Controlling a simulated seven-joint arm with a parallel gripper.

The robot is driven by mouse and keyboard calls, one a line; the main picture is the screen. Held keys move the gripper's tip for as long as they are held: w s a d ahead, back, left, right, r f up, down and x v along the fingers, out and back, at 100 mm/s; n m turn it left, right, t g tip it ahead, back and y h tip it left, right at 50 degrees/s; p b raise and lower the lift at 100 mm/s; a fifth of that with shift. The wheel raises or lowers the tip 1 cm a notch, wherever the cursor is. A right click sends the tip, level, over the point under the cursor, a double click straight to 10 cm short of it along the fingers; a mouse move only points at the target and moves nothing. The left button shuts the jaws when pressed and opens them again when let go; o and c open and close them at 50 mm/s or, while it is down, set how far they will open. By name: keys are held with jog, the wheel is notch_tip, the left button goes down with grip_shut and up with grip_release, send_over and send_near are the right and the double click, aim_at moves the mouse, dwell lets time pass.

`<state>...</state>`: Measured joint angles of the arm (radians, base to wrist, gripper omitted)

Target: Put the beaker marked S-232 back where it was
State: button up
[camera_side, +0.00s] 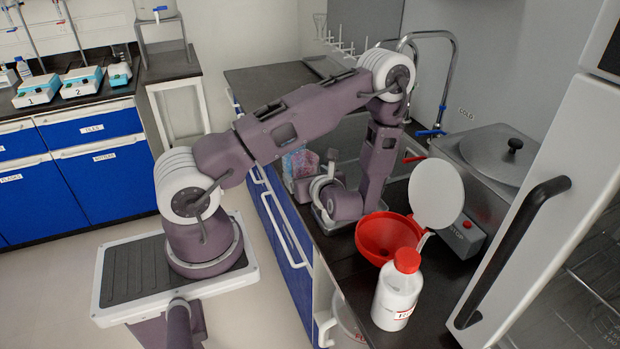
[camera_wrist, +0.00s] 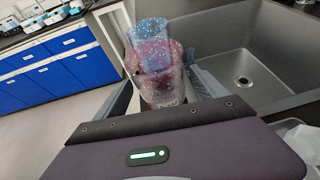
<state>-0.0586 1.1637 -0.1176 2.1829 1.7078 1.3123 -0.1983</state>
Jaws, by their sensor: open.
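In the wrist view a clear, reddish speckled beaker (camera_wrist: 155,72) stands between the fingers of my gripper (camera_wrist: 163,88). The fingers are open, one on each side of it. A small dark marking shows low on its front but cannot be read, so I cannot tell whether it is S-232. A blue speckled beaker (camera_wrist: 150,34) shows just behind and above it, overlapping it. In the side view both show as one pink and blue patch (camera_side: 299,163) beside the sink, partly hidden by my gripper (camera_side: 303,187).
The sink (camera_wrist: 250,60) lies right of the beakers, with a tap (camera_side: 447,70) over it. A red funnel (camera_side: 378,240), a red-capped white bottle (camera_side: 398,290) and a lidded metal bath (camera_side: 500,155) stand nearer on the counter. Numbered hotplates (camera_side: 36,90) stand on the far blue bench.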

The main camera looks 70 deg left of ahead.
jog(key=v, duration=1.1)
jog(key=shift+d+r, duration=0.15)
jog(key=shift+d, duration=0.2)
jog(key=s+d+r+n+g+h, duration=0.3)
jog(key=s+r+n+h, duration=0.1)
jog(key=s+r+n, duration=0.55)
jog(key=s+d+r+n+t+h, duration=0.2)
jog(key=d+r+n+t+h, duration=0.5)
jog(key=d+r+n+h, duration=0.2)
jog(key=d+r, duration=0.2)
jog(key=d, duration=0.1)
jog(key=shift+d+r+t+h, duration=0.15)
jog(key=shift+r+t+h, duration=0.1)
jog(key=shift+t+h, duration=0.05)
